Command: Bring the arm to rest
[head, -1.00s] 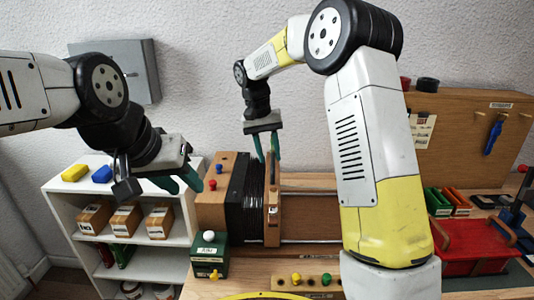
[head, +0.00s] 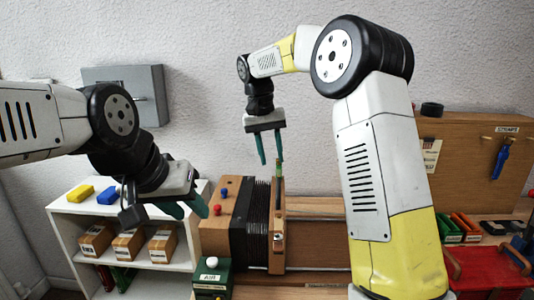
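My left gripper (head: 186,209) is at the left, in front of the white shelf.
A green AIR box (head: 211,278) stands in front of the bellows. A red tray (head: 482,275) and a wooden tool panel (head: 470,150) are at the right.

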